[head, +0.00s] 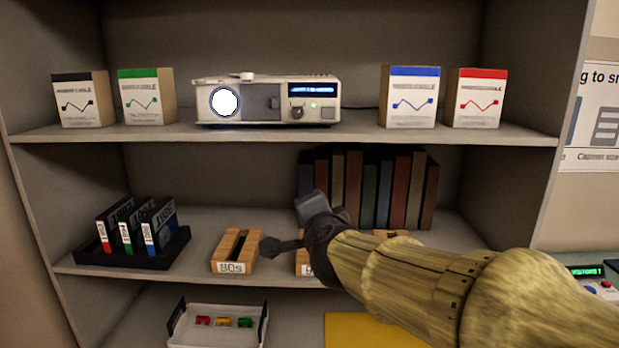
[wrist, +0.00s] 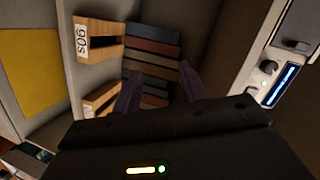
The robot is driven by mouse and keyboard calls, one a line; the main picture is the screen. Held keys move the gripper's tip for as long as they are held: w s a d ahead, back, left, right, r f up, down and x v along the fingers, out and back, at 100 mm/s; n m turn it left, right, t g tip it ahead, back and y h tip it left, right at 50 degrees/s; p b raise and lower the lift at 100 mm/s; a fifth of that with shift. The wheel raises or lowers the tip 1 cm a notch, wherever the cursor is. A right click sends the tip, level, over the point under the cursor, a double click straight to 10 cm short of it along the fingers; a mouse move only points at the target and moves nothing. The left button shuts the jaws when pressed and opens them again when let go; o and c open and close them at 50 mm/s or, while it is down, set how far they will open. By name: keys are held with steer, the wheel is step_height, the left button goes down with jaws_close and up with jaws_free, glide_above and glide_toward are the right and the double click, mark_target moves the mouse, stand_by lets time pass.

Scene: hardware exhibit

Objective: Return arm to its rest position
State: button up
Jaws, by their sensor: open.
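My arm (head: 420,285) reaches in from the lower right of the head view toward the middle shelf. My gripper (head: 290,225) is in front of that shelf, at the wooden holders and the row of books. In the wrist view my gripper (wrist: 158,88) shows two dark fingers spread apart with nothing between them. Beyond the fingers are the stacked book spines (wrist: 150,55). One wooden holder labelled 80s (head: 233,252) stands left of my gripper, and a second is partly hidden behind my arm.
The top shelf (head: 360,134) holds a projector (head: 265,98) and several small boxes. A black tray (head: 130,250) with upright cases is at left on the middle shelf. Below are a white tray (head: 220,325) and a yellow sheet (head: 360,328). A device (head: 595,285) stands at right.

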steer(key=s+d+f+n+g, duration=0.3)
steer(key=f+n, duration=0.1)
steer(key=f, duration=0.5)
steer(key=s+d+f+n+g, duration=0.3)
steer(key=d+f, duration=0.1)
steer(key=f, duration=0.6)
steer(key=s+d+f+n+g+h, duration=0.1)
steer(key=s+d+f+n+g, duration=0.1)
steer(key=s+f, duration=0.3)
steer(key=s+d+f+n+g+h, duration=0.1)
steer(key=s+d+f+n+g, duration=0.1)
steer(key=s+d+f+g, duration=0.2)
steer(key=s+d+f, duration=0.1)
steer(key=s+f, duration=0.1)
steer(key=s, duration=0.1)
steer(key=shift+d+f+n, duration=0.15)
steer(key=shift+d+n, duration=0.15)
steer(key=shift+n, duration=0.1)
